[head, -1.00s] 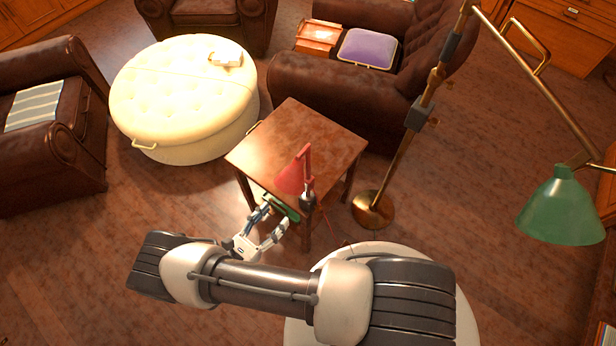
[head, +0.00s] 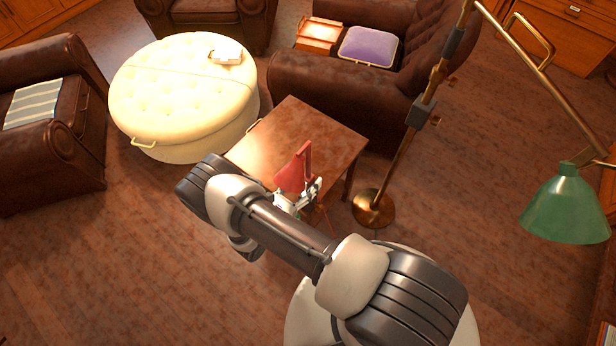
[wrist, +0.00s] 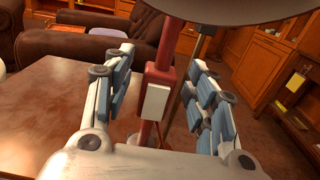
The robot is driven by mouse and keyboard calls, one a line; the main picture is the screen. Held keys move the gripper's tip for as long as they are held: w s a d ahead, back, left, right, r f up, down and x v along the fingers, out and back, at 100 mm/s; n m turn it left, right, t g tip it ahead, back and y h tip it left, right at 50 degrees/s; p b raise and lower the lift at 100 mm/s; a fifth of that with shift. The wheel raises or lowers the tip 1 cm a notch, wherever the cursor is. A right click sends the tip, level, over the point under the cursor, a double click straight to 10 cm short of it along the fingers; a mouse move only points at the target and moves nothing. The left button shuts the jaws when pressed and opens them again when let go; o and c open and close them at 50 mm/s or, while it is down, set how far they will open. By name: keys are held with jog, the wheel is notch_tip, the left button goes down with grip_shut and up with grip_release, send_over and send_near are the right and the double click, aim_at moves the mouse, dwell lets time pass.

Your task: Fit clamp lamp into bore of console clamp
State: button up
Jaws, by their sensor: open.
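The red clamp lamp (head: 293,179) stands at the near right edge of the small wooden table in the head view. In the wrist view its red post (wrist: 167,50) rises between my fingers, with a pale block (wrist: 156,101) on it and a dark shade shape (wrist: 235,7) above. My gripper (head: 302,196) is at the lower part of the lamp. In the wrist view my gripper (wrist: 160,92) is open, one finger on each side of the post, with gaps visible. The lamp's foot is hidden by my arm and gripper. I cannot make out the console clamp.
The table (head: 320,130) has a clear top. A brass floor lamp (head: 412,150) with a green shade (head: 565,208) stands close to its right. A cream ottoman (head: 185,95) and leather armchair (head: 345,95) stand behind. Open floor lies at the lower left.

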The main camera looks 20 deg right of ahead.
jog(key=shift+x, duration=0.8)
jog(key=shift+c, duration=0.2)
grip_shut()
jog(key=shift+r, duration=0.1)
